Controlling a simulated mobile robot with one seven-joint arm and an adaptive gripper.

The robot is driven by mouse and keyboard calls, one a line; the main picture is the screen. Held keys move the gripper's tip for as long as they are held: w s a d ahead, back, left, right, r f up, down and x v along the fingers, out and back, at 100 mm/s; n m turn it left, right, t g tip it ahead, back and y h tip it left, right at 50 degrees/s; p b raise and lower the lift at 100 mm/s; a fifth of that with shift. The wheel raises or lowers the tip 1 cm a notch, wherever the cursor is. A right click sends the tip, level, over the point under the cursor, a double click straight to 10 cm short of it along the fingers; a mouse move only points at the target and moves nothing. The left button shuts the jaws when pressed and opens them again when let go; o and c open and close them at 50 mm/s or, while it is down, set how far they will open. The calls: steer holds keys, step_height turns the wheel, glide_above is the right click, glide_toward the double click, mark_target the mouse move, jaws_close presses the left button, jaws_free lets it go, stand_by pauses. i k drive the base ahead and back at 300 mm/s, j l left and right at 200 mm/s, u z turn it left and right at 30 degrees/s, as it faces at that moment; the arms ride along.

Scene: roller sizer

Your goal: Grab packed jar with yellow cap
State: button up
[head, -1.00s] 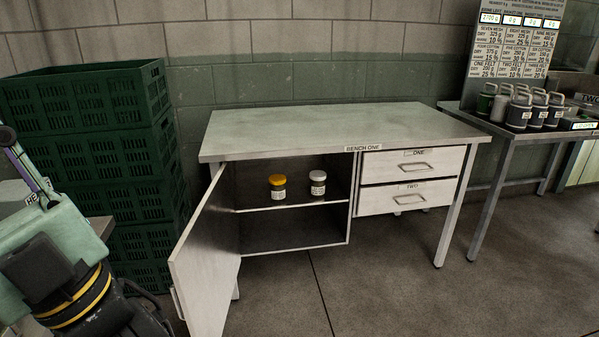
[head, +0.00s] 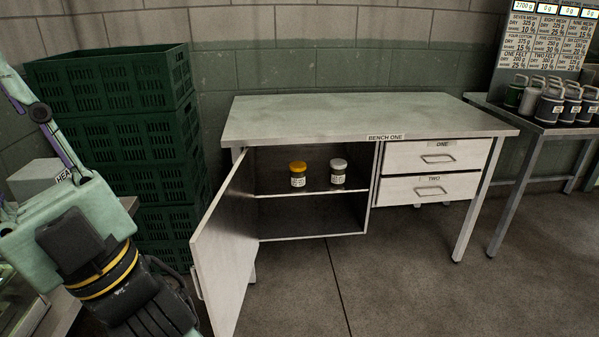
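The jar with the yellow cap (head: 298,174) stands upright on the upper shelf inside the open cupboard of bench one. It has a white label on its front. A similar jar with a grey-white cap (head: 338,171) stands just to its right, a small gap apart.
The cupboard door (head: 226,247) swings out toward me on the left of the opening. Bench one (head: 350,117) has two closed drawers on the right. Green crates (head: 117,87) are stacked to the left. A side table (head: 507,111) with several canisters stands right. Floor in front is clear.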

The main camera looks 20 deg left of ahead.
mark_target(297, 167)
steer(key=i+l+u, duration=0.1)
steer(key=u, duration=0.35)
steer(key=i+l+u, duration=0.1)
steer(key=u, duration=0.3)
steer(key=i+l+u, duration=0.2)
steer(key=l, duration=0.2)
steer(key=l+u, duration=0.15)
steer(key=l, duration=0.25)
steer(key=i+l+u, duration=0.2)
steer(key=l, duration=0.25)
steer(key=i+l+u, duration=0.15)
steer(key=l, duration=1.1)
steer(key=i+l, duration=0.1)
steer(key=l, duration=0.7)
steer(key=i+l, duration=0.15)
steer(key=l, duration=0.25)
steer(key=i+l, duration=0.3)
steer(key=i, duration=0.55)
